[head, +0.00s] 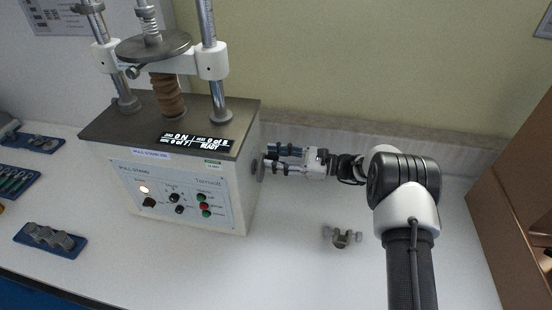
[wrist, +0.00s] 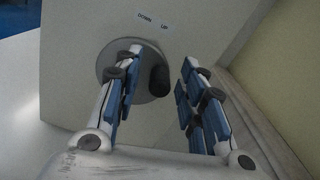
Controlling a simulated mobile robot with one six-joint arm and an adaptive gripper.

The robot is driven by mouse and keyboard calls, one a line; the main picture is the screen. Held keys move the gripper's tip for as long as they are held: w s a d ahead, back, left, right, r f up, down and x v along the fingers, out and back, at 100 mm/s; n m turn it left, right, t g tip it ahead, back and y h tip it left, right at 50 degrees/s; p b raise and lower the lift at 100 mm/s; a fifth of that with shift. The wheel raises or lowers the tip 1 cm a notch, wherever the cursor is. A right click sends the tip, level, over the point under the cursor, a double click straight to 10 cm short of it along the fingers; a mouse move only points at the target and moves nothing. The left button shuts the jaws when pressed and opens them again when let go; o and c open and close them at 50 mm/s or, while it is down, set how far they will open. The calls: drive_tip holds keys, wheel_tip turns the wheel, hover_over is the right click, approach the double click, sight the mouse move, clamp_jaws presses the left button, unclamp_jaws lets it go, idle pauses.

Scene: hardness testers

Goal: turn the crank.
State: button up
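The pull stand (head: 190,165) is a white box with a dark top and a front control panel. The crank is a grey disc (head: 259,167) on its right side, with a dark knob; DOWN and UP labels show above it in the wrist view. My gripper (head: 268,158) is at the crank, its fingers pointing left towards the disc. In the wrist view, my gripper (wrist: 155,80) is open, with blue-padded fingers apart.
A small metal clamp (head: 343,238) lies on the white bench below my arm. Blue trays (head: 50,238) with metal parts sit at the left. A wall stands close behind the crank, and a brown cabinet (head: 525,190) is at the right. Bench in front is mostly clear.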

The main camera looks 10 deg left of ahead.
drive_tip(key=shift+c, duration=0.4)
clamp_jaws()
drive_tip(key=shift+f, duration=0.1)
drive_tip(key=m, duration=0.2)
drive_tip(key=f+m, duration=0.1)
drive_tip(key=shift+w+m, duration=0.3)
drive_tip(key=shift+m, duration=0.1)
drive_tip(key=shift+s+f+m, duration=0.2)
drive_tip(key=shift+f+m, duration=0.45)
drive_tip(key=shift+m, duration=1.9)
drive_tip(key=shift+s+f+m, duration=0.15)
drive_tip(key=shift+f+m, duration=0.5)
drive_tip(key=shift+m, duration=1.85)
drive_tip(key=shift+s+f+m, duration=0.2)
drive_tip(key=shift+f+m, duration=0.45)
drive_tip(key=shift+m, duration=1.9)
